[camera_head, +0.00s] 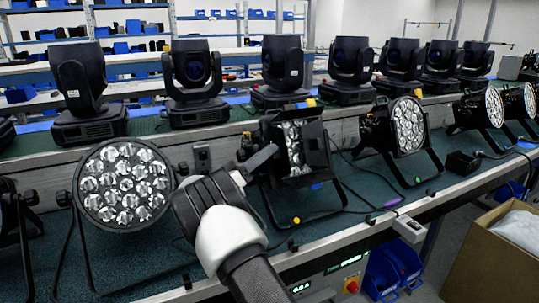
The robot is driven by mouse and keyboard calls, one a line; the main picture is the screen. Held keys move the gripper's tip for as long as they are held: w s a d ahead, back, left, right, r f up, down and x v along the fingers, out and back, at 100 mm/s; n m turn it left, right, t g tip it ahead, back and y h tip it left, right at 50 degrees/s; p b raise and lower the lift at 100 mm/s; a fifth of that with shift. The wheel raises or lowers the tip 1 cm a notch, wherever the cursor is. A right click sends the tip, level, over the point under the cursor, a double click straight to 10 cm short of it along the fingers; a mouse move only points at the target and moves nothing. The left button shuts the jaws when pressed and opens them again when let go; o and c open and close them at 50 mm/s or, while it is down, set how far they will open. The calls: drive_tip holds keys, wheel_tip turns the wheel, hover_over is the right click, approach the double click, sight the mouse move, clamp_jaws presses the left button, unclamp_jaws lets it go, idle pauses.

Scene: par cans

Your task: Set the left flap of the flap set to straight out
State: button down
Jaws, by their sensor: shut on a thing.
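The flap set (313,130) is black and sits on the front of a par can in the middle of the bench, around its cluster of round lenses (294,146). Its right flap shows as a dark upright plate beside the lenses. The left flap (271,131) is at the left side of the lenses, partly behind my gripper. My gripper (262,158) reaches up from the lower middle and is shut on the left flap's edge. The exact contact and the flap's angle are hard to see.
A par can with a bare lens face (125,182) stands close to the left of my arm. Another par can (408,125) stands to the right. Several moving heads line the raised shelf behind. Cables lie on the green bench top (340,205). A cardboard box (490,262) is at the lower right.

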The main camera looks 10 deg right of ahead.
drive_tip(key=shift+r, duration=0.1)
idle(0.4)
drive_tip(key=c, duration=1.8)
unclamp_jaws()
drive_tip(key=shift+o, duration=0.2)
drive_tip(key=shift+a, duration=0.1)
drive_tip(key=p+v, duration=0.1)
drive_tip(key=v, duration=1.1)
drive_tip(key=shift+w, duration=0.1)
